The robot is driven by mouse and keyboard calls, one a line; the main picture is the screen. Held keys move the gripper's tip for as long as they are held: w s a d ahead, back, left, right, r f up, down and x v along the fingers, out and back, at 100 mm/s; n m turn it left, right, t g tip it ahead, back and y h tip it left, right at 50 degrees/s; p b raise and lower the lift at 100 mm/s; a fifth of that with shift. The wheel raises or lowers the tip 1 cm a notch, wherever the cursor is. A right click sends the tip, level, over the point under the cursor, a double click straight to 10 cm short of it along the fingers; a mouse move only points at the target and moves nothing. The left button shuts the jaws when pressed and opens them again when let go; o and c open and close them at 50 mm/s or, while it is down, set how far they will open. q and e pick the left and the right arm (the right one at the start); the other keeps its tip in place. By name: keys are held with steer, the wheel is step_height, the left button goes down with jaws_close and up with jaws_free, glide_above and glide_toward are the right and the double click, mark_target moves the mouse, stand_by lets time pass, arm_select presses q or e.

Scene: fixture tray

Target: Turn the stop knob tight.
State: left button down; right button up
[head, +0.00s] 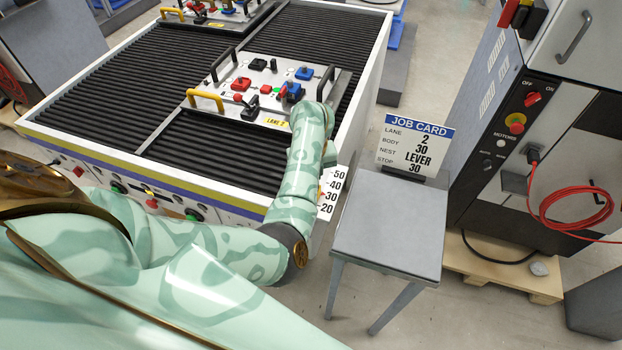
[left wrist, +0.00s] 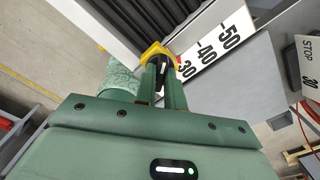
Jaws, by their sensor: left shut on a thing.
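The black stop knob (left wrist: 163,66), with a white mark on it, sits against a yellow part (left wrist: 154,48) at the table's edge in the left wrist view. The two green fingers of my left gripper (left wrist: 162,70) are shut on the knob from either side. The scale plate (left wrist: 208,48) lies right beside it, with the 30 nearest. In the head view the scale plate (head: 331,190) hangs on the table's right side, with a red pointer by the 30. There my forearm hides the knob and most of the hand. My right gripper is not in view.
The job card (head: 415,143) reads lane 2, body 30, nest lever, stop 30. It stands on a grey stand (head: 388,228) close to the right. The fixture plate (head: 225,108) with coloured blocks and handles lies on the ribbed table (head: 110,105). A control cabinet (head: 490,110) stands farther right.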

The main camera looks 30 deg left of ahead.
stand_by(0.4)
arm_select(q)
steer(key=m+p, duration=0.1)
steer(key=m, duration=0.2)
steer(key=shift+r, duration=0.1)
steer(key=shift+m+p, duration=0.6)
steer(key=shift+m, duration=0.9)
